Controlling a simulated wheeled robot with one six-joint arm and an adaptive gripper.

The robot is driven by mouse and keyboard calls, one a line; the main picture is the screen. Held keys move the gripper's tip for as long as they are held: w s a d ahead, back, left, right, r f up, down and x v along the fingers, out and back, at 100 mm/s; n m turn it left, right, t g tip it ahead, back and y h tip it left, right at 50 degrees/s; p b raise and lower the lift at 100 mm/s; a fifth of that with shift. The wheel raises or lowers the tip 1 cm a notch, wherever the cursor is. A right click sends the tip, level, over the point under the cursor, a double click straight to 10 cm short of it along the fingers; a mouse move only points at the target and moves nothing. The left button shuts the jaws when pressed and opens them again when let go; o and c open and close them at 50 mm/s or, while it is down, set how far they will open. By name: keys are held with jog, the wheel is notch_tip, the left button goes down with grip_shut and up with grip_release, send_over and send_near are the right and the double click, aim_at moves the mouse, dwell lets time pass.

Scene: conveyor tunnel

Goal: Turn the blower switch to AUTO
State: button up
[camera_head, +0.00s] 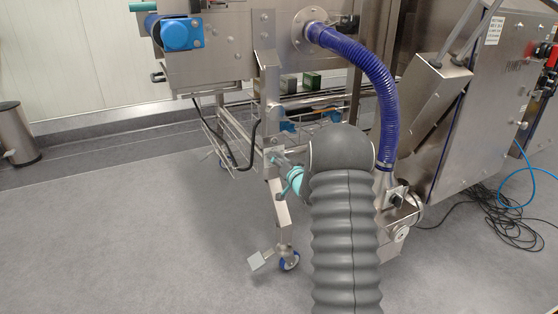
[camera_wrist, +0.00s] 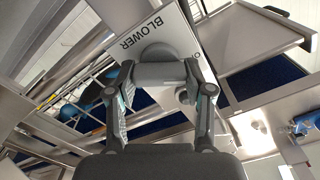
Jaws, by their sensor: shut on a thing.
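In the wrist view, a pale plate marked BLOWER (camera_wrist: 146,33) shows upside down and tilted. The grey switch knob (camera_wrist: 160,74) stands out from this plate, with a round part behind it. My gripper (camera_wrist: 160,80) has one finger on each side of the knob and is shut on it. Another small letter or mark shows on the plate near the right finger, but the rest of the lettering is hidden, so I cannot read the switch position. In the head view, my grey arm hides most of the gripper, and I cannot make out the switch.
A steel conveyor frame (camera_head: 265,85) stands behind my arm, with a wire basket (camera_head: 222,145) at its left. A blue hose (camera_head: 385,95) hangs close right of the arm. Black cables (camera_head: 508,215) lie on the right floor. The left floor is clear up to a bin (camera_head: 17,135).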

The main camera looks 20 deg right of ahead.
jog(key=m+p, duration=0.1)
jog(key=m, duration=0.4)
jog(key=shift+d+m, duration=0.1)
jog(key=shift+m, duration=0.2)
jog(key=m+p, duration=0.1)
jog(key=m, duration=0.2)
jog(key=m+p, duration=0.1)
jog(key=m, duration=0.1)
jog(key=shift+f+m, duration=0.2)
jog(key=shift+m, duration=0.2)
jog(key=o, duration=1.2)
jog(key=shift+c, duration=0.2)
jog(key=s, duration=1.2)
jog(key=shift+d, duration=0.2)
